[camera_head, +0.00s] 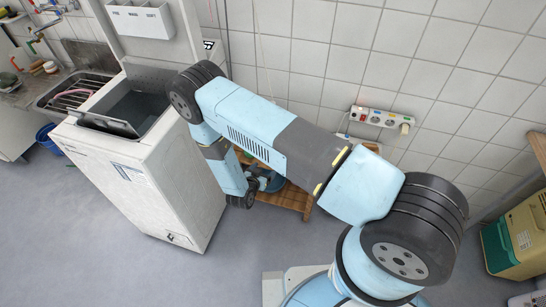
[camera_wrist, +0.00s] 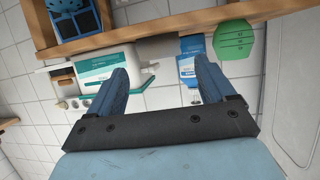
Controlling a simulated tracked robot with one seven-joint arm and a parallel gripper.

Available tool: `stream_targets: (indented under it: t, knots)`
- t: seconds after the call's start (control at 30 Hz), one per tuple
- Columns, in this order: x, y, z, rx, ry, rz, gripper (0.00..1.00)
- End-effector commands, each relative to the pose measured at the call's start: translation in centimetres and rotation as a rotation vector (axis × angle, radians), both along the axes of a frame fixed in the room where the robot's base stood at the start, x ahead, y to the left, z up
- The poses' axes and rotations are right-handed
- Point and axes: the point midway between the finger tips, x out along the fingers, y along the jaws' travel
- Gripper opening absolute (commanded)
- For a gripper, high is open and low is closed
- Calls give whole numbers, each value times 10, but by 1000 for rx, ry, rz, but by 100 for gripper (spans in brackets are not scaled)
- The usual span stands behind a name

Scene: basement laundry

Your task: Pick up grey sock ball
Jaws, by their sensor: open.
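I cannot make out a grey sock ball in either view. My gripper (camera_wrist: 162,72) shows in the wrist view with its two blue fingers spread wide apart. Nothing is held between them. Beyond the fingers are a white container with a teal label (camera_wrist: 100,68) and a blue-and-white carton (camera_wrist: 187,62), both apart from any grip. In the head view my arm hangs down beside the white top-loading machine (camera_head: 150,185), and my gripper cannot be made out clearly there.
A wooden shelf (camera_wrist: 160,28) crosses the wrist view, with a green hexagonal item (camera_wrist: 233,40) and a blue holder (camera_wrist: 75,18). In the head view, a low wooden rack (camera_head: 292,200) stands by the tiled wall; a green-and-yellow box (camera_head: 520,240) is at right. Grey floor is open in front.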

Motion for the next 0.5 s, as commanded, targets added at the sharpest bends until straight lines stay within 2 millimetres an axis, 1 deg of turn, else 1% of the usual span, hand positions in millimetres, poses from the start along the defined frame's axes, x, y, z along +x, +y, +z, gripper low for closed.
stream_targets:
  t: [0.03, 0.2, 0.5]
  knots:
    - [8, -5, -4, -1, -1, -3, 83]
    - [27, -14, -12, 0, 1, -2, 83]
    - [39, -20, -17, 0, 1, 0, 83]
